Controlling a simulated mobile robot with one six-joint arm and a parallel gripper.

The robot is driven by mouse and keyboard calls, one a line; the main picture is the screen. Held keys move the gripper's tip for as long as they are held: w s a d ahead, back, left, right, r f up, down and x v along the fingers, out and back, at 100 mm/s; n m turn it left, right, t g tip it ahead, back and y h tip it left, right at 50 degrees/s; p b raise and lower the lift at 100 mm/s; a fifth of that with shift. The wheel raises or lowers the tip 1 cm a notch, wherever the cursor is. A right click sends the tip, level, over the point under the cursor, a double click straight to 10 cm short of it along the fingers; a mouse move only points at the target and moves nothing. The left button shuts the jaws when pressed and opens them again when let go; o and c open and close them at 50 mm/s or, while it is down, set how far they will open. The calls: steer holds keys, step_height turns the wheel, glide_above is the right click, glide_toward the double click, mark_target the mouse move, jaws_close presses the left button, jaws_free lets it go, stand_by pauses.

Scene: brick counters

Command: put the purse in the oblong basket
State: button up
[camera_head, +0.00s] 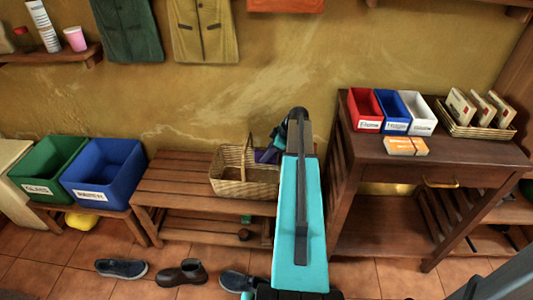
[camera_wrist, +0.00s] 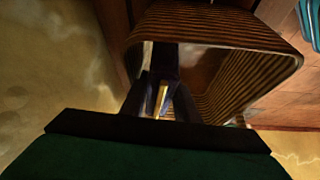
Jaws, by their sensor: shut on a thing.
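The oblong wicker basket (camera_head: 229,187) with an arched handle stands on the slatted wooden bench, just left of my arm. A dark purple purse (camera_head: 266,156) shows at the basket's right end, beside my gripper (camera_head: 275,148), which my teal arm mostly hides. In the wrist view my dark gripper (camera_wrist: 161,100) is shut on the purse (camera_wrist: 165,60), of which only a dark part shows. The banded brown basket (camera_wrist: 240,64) lies close around and beyond the fingers there. I cannot tell whether the purse touches the basket.
A green bin (camera_head: 45,163) and a blue bin (camera_head: 108,170) stand at the left. A dark wooden table (camera_head: 440,160) with red, blue and white boxes stands close on the right. Shoes (camera_head: 182,274) lie on the tiled floor in front of the bench (camera_head: 172,190).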

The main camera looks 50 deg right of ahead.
steer(key=shift+f+b, duration=0.65)
steer(key=shift+f, duration=1.1)
steer(key=o, duration=1.2)
steer(key=shift+r, duration=0.1)
steer(key=p+v, duration=0.1)
steer(key=v, duration=1.2)
steer(key=shift+s+r, duration=0.2)
steer(key=shift+r, duration=0.05)
steer(key=shift+d, duration=0.1)
